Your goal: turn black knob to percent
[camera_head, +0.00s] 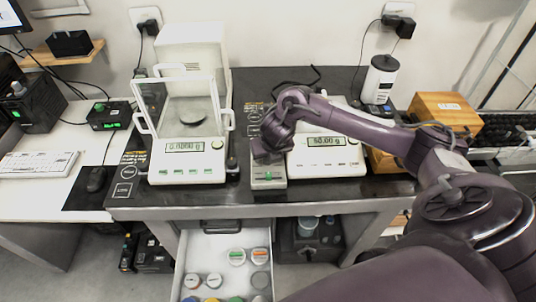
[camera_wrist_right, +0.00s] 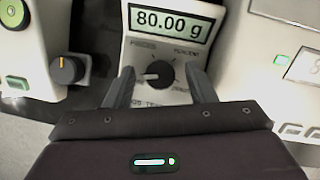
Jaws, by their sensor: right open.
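The black knob (camera_wrist_right: 162,75) sits on the front of a small scale (camera_wrist_right: 143,51), below its display (camera_wrist_right: 170,23), which reads 80.00 g. The knob's light pointer mark points left. The word PERCENT is printed above and to the right of the knob. My right gripper (camera_wrist_right: 160,72) is open, with one finger on each side of the knob; I cannot tell whether they touch it. In the head view my right gripper (camera_head: 266,152) is over the small scale (camera_head: 268,183) and hides its knob and display. My left gripper is not in view.
A balance with a glass shield (camera_head: 188,160) stands to the left, and another scale (camera_head: 326,160) stands close to the right. In the wrist view an orange-marked knob (camera_wrist_right: 68,70) is at the left. An open drawer (camera_head: 222,243) with jars is below the table.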

